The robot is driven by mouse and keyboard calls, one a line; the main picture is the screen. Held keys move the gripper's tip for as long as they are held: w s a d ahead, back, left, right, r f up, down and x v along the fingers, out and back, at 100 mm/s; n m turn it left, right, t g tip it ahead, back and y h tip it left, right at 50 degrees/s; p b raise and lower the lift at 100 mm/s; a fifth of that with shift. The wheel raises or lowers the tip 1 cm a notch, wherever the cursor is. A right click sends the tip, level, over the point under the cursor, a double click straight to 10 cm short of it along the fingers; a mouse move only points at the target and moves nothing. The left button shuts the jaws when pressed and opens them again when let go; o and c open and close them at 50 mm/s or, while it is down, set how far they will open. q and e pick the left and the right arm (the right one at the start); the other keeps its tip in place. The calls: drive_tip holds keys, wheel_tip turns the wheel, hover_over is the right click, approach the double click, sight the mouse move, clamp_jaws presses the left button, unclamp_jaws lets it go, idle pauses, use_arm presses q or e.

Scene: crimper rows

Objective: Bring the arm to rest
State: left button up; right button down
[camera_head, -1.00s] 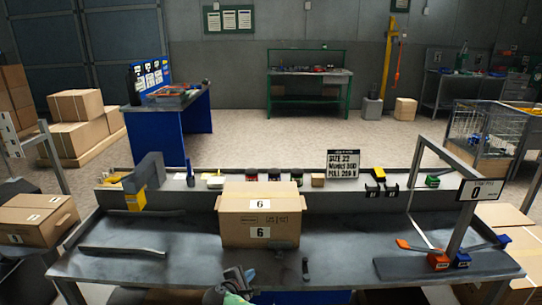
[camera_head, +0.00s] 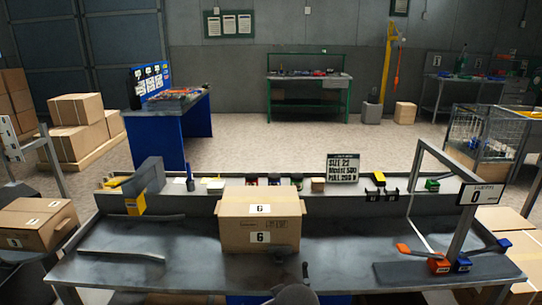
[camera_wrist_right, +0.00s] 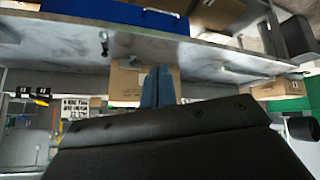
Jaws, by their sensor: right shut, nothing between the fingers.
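In the right wrist view, which looks upside down, my right gripper (camera_wrist_right: 157,86) shows two blue-grey fingers pressed together with nothing between them. A cardboard box (camera_wrist_right: 125,82) appears behind the fingers; I see no contact. In the head view only a rounded dark grey part of my arm shows at the bottom edge, in front of the bench; the fingers are hidden there. The box (camera_head: 259,220), labelled 6, stands closed at the middle of the grey bench (camera_head: 190,268). My left gripper is not in view.
A back shelf holds several small items and a size sign (camera_head: 342,167).

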drive_tip(key=s+d+f+m+g, duration=0.1)
drive_tip(key=s+d+f, duration=0.3)
drive_tip(key=s, duration=0.5)
drive_tip(key=s+d+f+m+g, duration=0.1)
drive_tip(key=s+d+f+g, duration=0.1)
drive_tip(key=s+d+f, duration=0.2)
drive_tip(key=s+d+f+m+g, duration=0.1)
drive_tip(key=s+d+f, duration=0.3)
drive_tip(key=s+f, duration=0.5)
drive_tip(key=s+g, duration=0.1)
drive_tip(key=s, duration=0.6)
drive_tip(key=shift+s+d, duration=0.15)
drive_tip(key=shift+s, duration=0.1)
drive_tip(key=shift+w, duration=0.1)
